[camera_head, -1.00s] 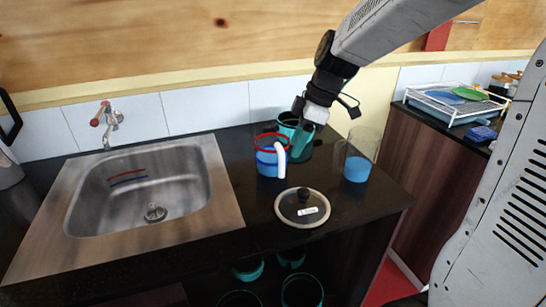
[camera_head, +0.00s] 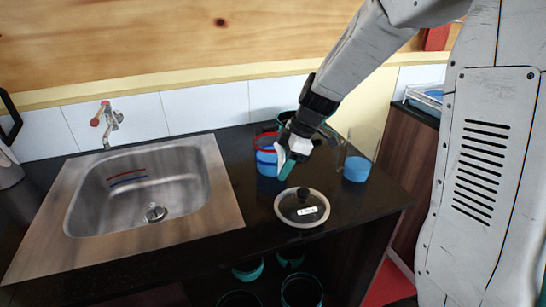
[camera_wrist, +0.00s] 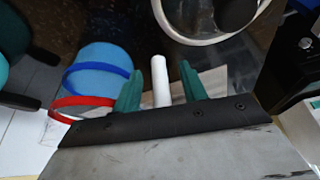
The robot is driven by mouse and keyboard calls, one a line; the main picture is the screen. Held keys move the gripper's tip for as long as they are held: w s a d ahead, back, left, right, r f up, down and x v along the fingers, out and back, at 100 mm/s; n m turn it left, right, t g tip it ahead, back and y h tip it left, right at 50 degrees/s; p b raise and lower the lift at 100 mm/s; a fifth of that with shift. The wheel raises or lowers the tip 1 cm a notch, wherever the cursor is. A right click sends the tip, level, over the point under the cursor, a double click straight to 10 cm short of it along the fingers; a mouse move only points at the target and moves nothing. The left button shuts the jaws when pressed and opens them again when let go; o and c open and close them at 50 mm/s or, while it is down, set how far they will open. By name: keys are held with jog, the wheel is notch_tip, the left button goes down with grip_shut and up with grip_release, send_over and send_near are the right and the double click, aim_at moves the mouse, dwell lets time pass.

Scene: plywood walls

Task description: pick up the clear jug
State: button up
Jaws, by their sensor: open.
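A clear jug (camera_head: 265,155) with blue content, a red ring, a blue ring and a white handle stands on the dark counter right of the sink. In the wrist view the jug (camera_wrist: 102,62) lies at left, and its white handle (camera_wrist: 160,82) shows between my fingers. My gripper (camera_head: 287,168) is open at the jug's handle side, with green fingertips (camera_wrist: 160,74) either side of the handle. I cannot tell whether they touch it. A second clear jug (camera_head: 358,158) with blue content stands to the right. My arm hides part of the counter behind.
A glass lid (camera_head: 302,209) with a dark knob lies on the counter in front of the jug. The steel sink (camera_head: 150,190) is at left. A teal container (camera_head: 285,117) behind is mostly hidden. Teal pots (camera_head: 302,290) sit below the counter.

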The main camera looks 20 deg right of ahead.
grip_shut()
jog(key=shift+r, duration=0.2)
